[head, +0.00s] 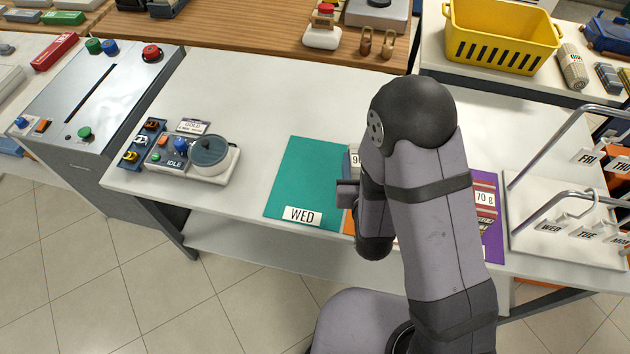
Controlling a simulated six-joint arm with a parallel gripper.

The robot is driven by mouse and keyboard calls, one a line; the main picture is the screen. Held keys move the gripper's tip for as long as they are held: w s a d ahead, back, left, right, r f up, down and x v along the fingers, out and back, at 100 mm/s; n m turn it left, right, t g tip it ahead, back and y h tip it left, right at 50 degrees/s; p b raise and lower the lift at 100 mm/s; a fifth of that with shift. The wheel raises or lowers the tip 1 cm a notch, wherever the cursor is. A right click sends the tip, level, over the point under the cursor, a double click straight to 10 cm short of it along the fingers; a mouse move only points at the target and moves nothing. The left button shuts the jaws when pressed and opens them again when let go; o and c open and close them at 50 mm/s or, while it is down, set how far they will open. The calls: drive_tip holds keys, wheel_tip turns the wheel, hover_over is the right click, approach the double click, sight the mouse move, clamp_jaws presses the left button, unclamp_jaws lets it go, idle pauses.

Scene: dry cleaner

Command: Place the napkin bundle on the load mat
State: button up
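A teal mat (300,170) with a WED card (303,216) lies on the white table. A purple mat (493,243) lies to the right, and an orange strip shows between them behind my arm. I cannot tell which is the load mat. A red striped bundle (486,218) with a 70 g tag lies on the purple mat. Another tagged item (353,160) is mostly hidden by my arm at the teal mat's right edge. I cannot tell which is the napkin bundle. My gripper (347,193) shows partly beside the teal mat's right edge; its fingers are unclear.
A metal rail rack (565,205) with day tags stands right. A yellow basket (500,40) and a beige roll (573,66) are at the back right. The table behind the teal mat is clear.

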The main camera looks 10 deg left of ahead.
drive_tip(key=s+a+r+n+y+b, duration=0.2)
drive_tip(key=a+y+b, duration=0.1)
drive_tip(key=a+b, duration=1.25)
drive_tip(key=m+h+b, duration=0.4)
drive_tip(key=h+b, duration=0.2)
hover_over(310, 190)
wheel_tip(310, 190, down, 6)
drive_tip(key=shift+f+b, duration=0.95)
drive_tip(key=shift+f, duration=4.05)
